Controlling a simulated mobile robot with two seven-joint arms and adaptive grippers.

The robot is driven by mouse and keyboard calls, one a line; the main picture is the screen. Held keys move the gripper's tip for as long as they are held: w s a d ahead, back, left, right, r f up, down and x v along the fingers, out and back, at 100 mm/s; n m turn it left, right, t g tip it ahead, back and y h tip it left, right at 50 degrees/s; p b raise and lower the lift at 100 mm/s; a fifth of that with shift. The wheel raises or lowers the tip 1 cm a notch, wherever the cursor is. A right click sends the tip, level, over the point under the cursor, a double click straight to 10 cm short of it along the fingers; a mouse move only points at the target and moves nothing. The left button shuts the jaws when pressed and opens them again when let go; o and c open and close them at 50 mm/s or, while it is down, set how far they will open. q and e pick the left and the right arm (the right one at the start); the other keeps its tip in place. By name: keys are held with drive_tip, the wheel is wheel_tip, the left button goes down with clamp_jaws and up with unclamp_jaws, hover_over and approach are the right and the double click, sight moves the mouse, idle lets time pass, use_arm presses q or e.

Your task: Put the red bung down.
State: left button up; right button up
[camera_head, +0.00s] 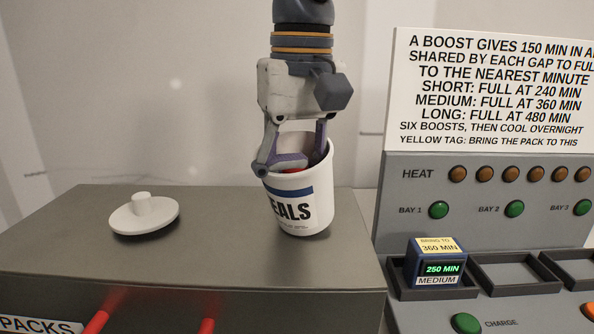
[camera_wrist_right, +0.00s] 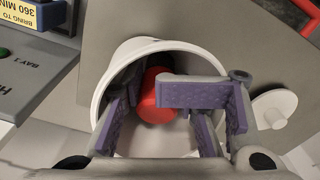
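A white pot (camera_head: 292,208) with a blue band and partly hidden lettering ending in "EALS" stands, looking slightly tilted, near the right end of the grey bench top. My right gripper (camera_head: 305,158) points down into its mouth. One finger is bent inward across the rim; the other is steeper, inside the pot. The red bung (camera_wrist_right: 152,98) is inside the pot mouth, between the fingers and partly covered by the bent one. Only a sliver of red shows in the head view. I cannot tell whether the fingers grip it. My left gripper is not in view.
A white knobbed lid (camera_head: 143,215) lies left on the bench top (camera_head: 225,240), with free room around it. At the right, a charging panel (camera_head: 480,180) holds a blue pack (camera_head: 436,262) in its first bay; the second bay (camera_head: 512,274) is empty.

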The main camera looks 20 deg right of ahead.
drive_tip(key=shift+g, duration=0.3)
drive_tip(key=r, duration=0.6)
drive_tip(key=w+d+r, duration=0.1)
drive_tip(key=r, duration=0.3)
drive_tip(key=shift+s+r, duration=0.15)
drive_tip(key=shift+r, duration=0.4)
